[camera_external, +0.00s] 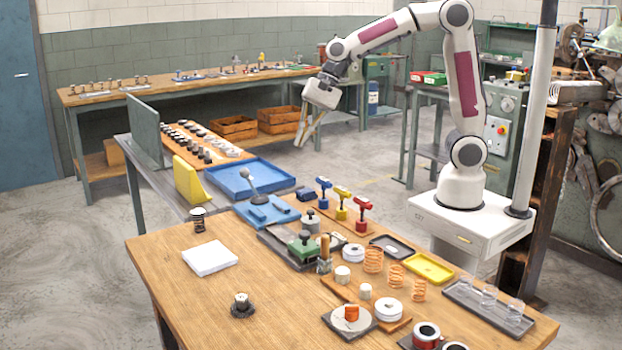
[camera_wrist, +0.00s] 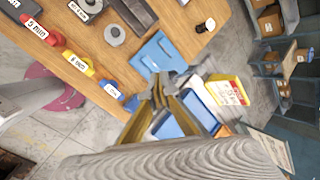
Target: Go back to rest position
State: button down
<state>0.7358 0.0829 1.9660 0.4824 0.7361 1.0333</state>
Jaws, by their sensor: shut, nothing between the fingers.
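My gripper (camera_external: 304,140) hangs from my raised arm at the upper middle of the external view, pointing down. It is in the air behind the wooden workbench (camera_external: 165,265) and to the right of the blue tray, touching nothing. In the wrist view my gripper's fingers (camera_wrist: 162,85) meet at their tips with nothing between them. A blue fixture plate (camera_wrist: 158,55) shows just beyond the fingertips in that view.
The workbench holds red, yellow and blue stamps (camera_external: 342,200), copper springs (camera_external: 373,259), a green-topped press (camera_external: 303,247) and a white pad (camera_external: 210,257). A grey bench with a blue tray (camera_external: 285,178) stands behind.

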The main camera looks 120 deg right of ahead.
jog(key=s+a+r+n, duration=0.1)
jog(key=s+a+n, duration=0.8)
jog(key=a+n, duration=0.3)
jog(key=s+a+r+n, duration=0.1)
jog(key=s+a+n, duration=0.9)
jog(key=a, duration=0.4)
jog(key=shift+s+a+n, duration=0.25)
jog(key=shift+a+n, duration=0.1)
jog(key=shift+n, duration=0.55)
dwell(1.4)
